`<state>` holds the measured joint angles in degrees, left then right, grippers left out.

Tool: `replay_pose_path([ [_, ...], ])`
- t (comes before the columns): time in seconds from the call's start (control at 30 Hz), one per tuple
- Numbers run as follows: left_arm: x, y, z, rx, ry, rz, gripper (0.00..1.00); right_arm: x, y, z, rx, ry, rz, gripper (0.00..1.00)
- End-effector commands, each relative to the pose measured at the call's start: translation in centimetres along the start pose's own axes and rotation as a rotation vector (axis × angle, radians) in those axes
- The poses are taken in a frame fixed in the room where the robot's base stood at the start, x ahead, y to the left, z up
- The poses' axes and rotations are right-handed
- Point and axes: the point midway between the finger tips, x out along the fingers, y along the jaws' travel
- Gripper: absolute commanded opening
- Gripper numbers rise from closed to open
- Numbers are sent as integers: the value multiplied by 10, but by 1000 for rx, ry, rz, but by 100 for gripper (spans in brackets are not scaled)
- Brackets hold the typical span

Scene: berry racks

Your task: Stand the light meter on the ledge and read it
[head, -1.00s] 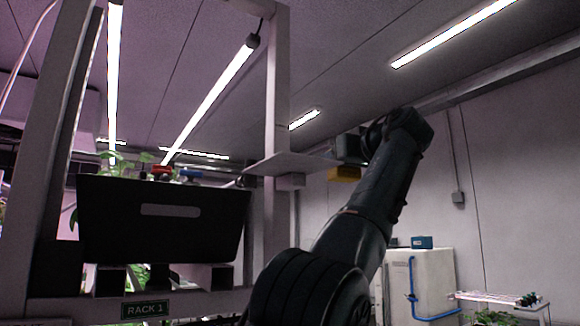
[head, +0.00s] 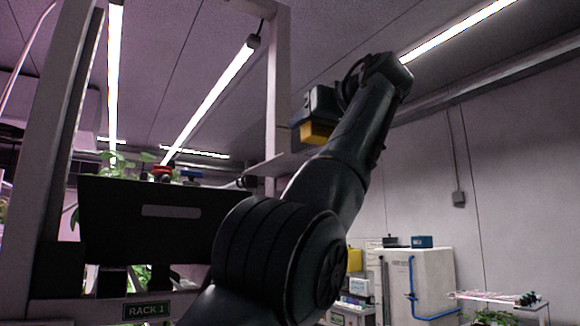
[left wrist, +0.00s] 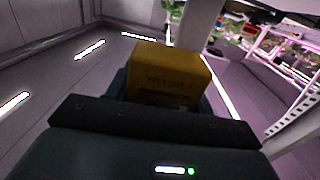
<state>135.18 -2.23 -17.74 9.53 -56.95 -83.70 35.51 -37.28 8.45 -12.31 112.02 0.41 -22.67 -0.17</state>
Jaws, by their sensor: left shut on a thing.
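The light meter is a yellow block (head: 314,133) in my left gripper (head: 312,118), which is shut on it. It is held up above the ledge (head: 268,171), a thin pale plate fixed at the rack's upright post. There is a visible height between the meter and the plate, and my arm hides the plate's right part. In the left wrist view the yellow meter (left wrist: 168,70) sticks out beyond the dark gripper body (left wrist: 150,120). It has dark lettering that I cannot read. The fingertips are mostly hidden. My right gripper is out of view.
A dark bin (head: 110,215) with plants sits on the rack, over a RACK 1 sign (head: 148,309). Red (head: 162,172) and blue (head: 191,176) items show at its top. A white cabinet (head: 425,280) stands far right.

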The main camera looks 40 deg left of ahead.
Motion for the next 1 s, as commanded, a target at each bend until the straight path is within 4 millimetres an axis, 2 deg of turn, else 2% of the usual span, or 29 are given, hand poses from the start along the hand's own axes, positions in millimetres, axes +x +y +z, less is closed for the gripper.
replay_pose_path([
  [0.2, -9, -32, -25, -4, 3, -30, 26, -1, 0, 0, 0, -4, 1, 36],
  [0.3, -12, -42, -31, -3, 2, -41, 26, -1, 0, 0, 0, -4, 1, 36],
  [0.6, -14, -51, -37, -2, 2, -49, 26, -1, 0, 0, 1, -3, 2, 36],
  [0.73, -17, -62, -43, -3, 3, -59, 26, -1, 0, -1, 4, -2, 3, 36],
  [1.0, -16, -60, -32, -3, 3, -60, 26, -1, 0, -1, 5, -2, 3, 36],
])
